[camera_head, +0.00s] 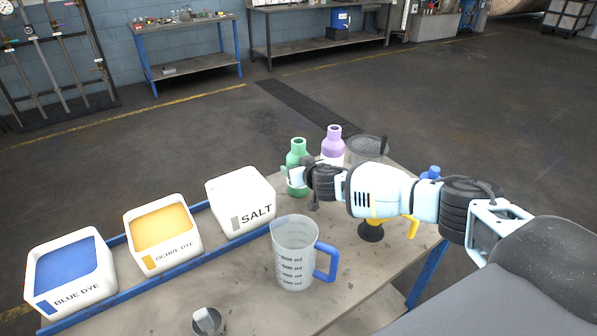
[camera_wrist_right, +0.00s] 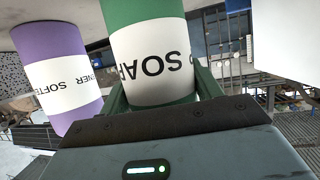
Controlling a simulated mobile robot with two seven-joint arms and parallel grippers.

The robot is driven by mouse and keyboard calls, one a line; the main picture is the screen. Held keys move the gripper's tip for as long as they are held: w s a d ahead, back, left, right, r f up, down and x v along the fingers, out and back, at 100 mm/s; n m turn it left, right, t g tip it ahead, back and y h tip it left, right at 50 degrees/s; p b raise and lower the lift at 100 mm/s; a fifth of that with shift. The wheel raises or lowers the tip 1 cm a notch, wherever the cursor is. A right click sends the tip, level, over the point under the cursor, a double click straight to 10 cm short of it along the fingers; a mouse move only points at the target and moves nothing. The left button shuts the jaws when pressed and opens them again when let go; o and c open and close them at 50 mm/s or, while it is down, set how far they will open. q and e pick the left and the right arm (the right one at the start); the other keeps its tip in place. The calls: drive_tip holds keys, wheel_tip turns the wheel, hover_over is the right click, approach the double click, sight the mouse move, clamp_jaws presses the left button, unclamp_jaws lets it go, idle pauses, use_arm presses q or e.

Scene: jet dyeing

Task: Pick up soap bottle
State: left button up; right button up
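The soap bottle (camera_head: 297,154) is green with a white label and stands upright near the table's far edge. In the right wrist view the bottle (camera_wrist_right: 153,68), labelled SOAP, fills the space between the green fingers of my right gripper (camera_wrist_right: 163,88). In the head view my right gripper (camera_head: 297,182) reaches the bottle's lower part from the right, and my arm hides part of it. The fingers lie close along both sides of the bottle; whether they press on it cannot be told. My left gripper is not in view.
A purple softener bottle (camera_head: 333,143) stands right beside the soap, with a grey pot (camera_head: 367,148) behind my arm. A clear measuring jug (camera_head: 293,255) stands in front. The salt bin (camera_head: 240,203), ochre dye bin (camera_head: 162,235) and blue dye bin (camera_head: 70,273) line the left edge.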

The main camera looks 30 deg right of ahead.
sight(298, 140)
drive_tip(key=c, duration=0.5)
drive_tip(key=shift+r, duration=0.1)
wheel_tip(298, 140, up, 10)
